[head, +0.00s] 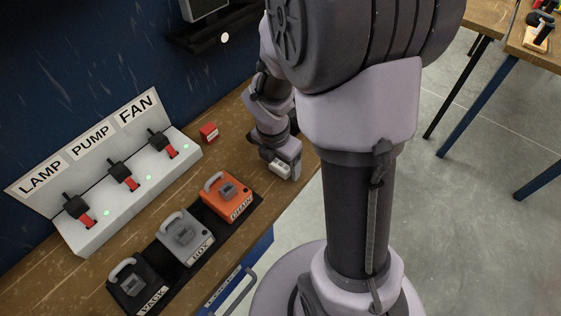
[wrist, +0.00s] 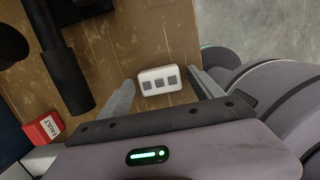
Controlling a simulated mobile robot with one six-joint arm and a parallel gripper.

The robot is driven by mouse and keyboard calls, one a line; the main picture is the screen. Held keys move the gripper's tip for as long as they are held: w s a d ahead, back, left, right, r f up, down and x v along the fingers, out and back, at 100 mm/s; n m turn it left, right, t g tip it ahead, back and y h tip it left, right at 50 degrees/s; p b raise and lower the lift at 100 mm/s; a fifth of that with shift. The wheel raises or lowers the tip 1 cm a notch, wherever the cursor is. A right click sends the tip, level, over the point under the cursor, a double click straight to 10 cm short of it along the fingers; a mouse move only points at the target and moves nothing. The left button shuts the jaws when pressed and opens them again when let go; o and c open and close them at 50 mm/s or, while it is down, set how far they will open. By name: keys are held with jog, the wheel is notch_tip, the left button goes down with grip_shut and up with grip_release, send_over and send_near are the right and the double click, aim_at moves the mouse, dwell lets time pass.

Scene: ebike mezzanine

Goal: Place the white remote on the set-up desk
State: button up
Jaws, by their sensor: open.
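The white remote (wrist: 160,80), with three grey buttons on its face, lies on the wooden bench (wrist: 125,45) near its edge in the wrist view. My gripper (wrist: 162,90) is open, with one finger to the left of the remote and one to its right, apart from both sides. In the head view my gripper (head: 280,168) is low at the bench's right end, and the remote is hard to tell from it there. No desk carries a readable set-up label; two wooden-topped tables (head: 487,17) stand at the upper right.
Tools lie on the far right table. Grey floor (head: 440,220) is clear between.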

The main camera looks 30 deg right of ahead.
notch_tip(320, 180, up, 12)
jog(key=a+p, duration=0.2)
jog(key=p, duration=0.4)
jog(key=s+a+r+m+t+y, duration=0.1)
jog(key=s+a+r+m, duration=0.4)
jog(key=m, duration=0.8)
jog(key=s+a+r+m+t+y, duration=0.2)
jog(key=s+a+r+m+t, duration=0.2)
jog(key=r+m, duration=0.5)
jog(key=s+a+m, duration=0.2)
jog(key=a+m, duration=0.1)
jog(key=m, duration=0.1)
jog(key=shift+s+a+y, duration=0.15)
jog(key=shift+s+y, duration=0.05)
jog(key=shift+y, duration=0.1)
